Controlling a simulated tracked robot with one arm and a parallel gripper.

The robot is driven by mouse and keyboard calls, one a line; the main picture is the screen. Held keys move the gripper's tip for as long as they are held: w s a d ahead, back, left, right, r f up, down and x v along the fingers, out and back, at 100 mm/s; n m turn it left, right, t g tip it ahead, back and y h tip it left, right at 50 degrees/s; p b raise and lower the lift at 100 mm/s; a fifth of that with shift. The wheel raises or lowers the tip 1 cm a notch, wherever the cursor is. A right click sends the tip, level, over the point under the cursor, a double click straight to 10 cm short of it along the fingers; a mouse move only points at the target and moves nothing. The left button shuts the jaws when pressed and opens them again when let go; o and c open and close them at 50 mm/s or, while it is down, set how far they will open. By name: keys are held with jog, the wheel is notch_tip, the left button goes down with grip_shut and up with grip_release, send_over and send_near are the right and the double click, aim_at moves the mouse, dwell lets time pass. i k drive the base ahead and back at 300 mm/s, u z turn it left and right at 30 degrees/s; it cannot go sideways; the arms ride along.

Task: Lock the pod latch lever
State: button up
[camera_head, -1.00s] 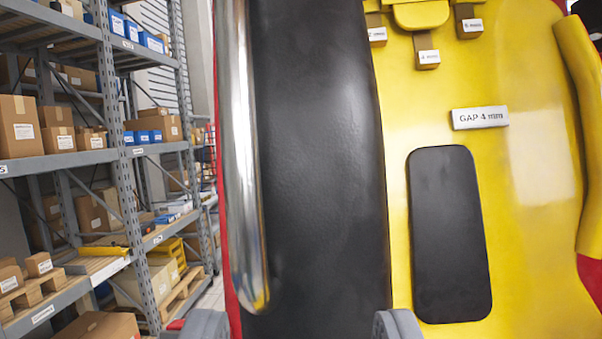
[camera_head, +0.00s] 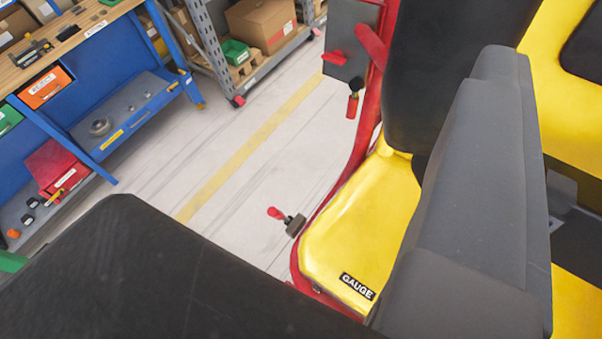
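The pod's yellow seat-like part (camera_head: 350,225) and red frame (camera_head: 342,183) fill the middle right, with a "GAUGE" label (camera_head: 357,286) low on the yellow. A small lever-like part with a red knob (camera_head: 275,212) and dark block (camera_head: 296,226) juts left from the frame's lower edge. Higher up, a red-handled part (camera_head: 352,106) hangs below a grey plate (camera_head: 350,55) bearing a red knob (camera_head: 337,58). I cannot tell which is the latch lever. A large grey body close at right may be part of my gripper or arm; no fingertips can be made out.
A blue workbench (camera_head: 95,125) stands at upper left, with a red box (camera_head: 58,170) on its lower shelf. Grey racking (camera_head: 215,55) with cartons is behind. Pale floor (camera_head: 235,165) with a yellow stripe is clear between. A black surface (camera_head: 130,275) covers the lower left.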

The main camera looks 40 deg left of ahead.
aim_at(275, 213)
jog(key=u, duration=2.7)
jog(key=k, duration=2)
jog(key=z, duration=1.1)
jog(key=i, duration=1.05)
jog(key=u, duration=0.1)
